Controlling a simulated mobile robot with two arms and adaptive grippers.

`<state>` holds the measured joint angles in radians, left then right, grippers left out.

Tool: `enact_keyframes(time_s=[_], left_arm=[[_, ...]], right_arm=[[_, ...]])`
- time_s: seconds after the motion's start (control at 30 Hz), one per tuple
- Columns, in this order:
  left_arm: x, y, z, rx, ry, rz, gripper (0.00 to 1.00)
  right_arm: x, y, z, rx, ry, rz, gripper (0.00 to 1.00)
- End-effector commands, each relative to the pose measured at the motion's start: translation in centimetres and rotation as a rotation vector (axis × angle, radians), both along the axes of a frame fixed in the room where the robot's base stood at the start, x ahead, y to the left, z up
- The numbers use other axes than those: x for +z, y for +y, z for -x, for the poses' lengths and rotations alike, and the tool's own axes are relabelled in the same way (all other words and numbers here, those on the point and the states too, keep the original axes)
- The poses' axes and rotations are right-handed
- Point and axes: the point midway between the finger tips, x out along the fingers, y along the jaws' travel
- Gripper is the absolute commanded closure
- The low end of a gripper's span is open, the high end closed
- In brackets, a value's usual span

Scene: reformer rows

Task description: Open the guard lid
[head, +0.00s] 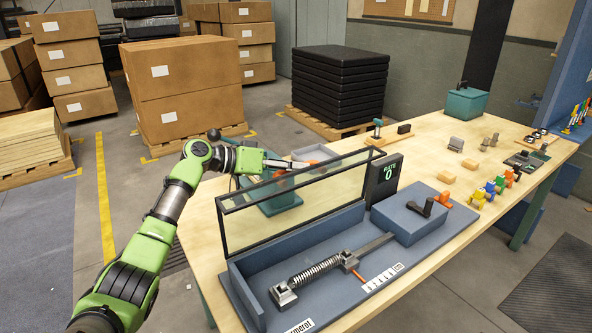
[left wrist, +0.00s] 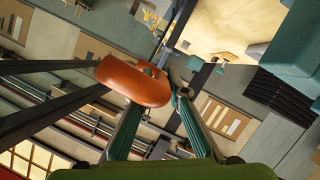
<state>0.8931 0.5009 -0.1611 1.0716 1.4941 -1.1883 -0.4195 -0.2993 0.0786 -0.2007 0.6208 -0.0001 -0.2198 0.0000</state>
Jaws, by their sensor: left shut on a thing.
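The guard lid (head: 300,203) is a clear panel in a black frame. It stands raised, roughly upright, along the back edge of the blue-grey machine base (head: 375,283), so the spring and rod are uncovered. My left gripper (head: 284,164) is at the middle of the lid's top edge, on its far side, shut on the orange handle (left wrist: 135,84). In the left wrist view the rounded handle lies at the fingers (left wrist: 158,112), with the dark frame bars at left. The fingertips are partly hidden by the handle. My right gripper is not in view.
A dark display (head: 384,180) stands at the lid's right end. A blue block with a black lever (head: 420,207) is on the base's right. A teal machine (head: 272,195) and grey tray sit behind the lid. Small coloured clamps (head: 490,190) stand farther right.

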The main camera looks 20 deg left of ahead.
Motion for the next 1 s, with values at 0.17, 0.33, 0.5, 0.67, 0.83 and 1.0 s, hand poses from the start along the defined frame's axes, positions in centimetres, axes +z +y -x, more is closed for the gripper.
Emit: enact_keyframes(time_s=[0.17,0.33,0.5,0.67,0.83,1.0], left_arm=[[-0.21,-0.04,-0.02,0.0,0.017,0.022,1.0],[-0.27,-0.05,0.01,0.0,0.023,0.027,1.0],[-0.33,-0.08,0.03,-0.001,0.024,0.026,1.0],[-0.34,-0.1,0.03,-0.001,0.024,0.025,0.68],[-0.31,-0.08,0.03,-0.002,0.023,0.024,0.68],[-0.25,0.02,0.07,0.0,0.022,0.024,0.68]], right_arm=[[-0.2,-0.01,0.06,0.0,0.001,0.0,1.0],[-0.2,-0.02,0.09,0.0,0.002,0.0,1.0],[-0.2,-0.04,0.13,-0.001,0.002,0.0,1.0],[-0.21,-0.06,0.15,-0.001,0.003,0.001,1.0],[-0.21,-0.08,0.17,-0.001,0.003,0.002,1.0],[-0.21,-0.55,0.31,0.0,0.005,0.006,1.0]])
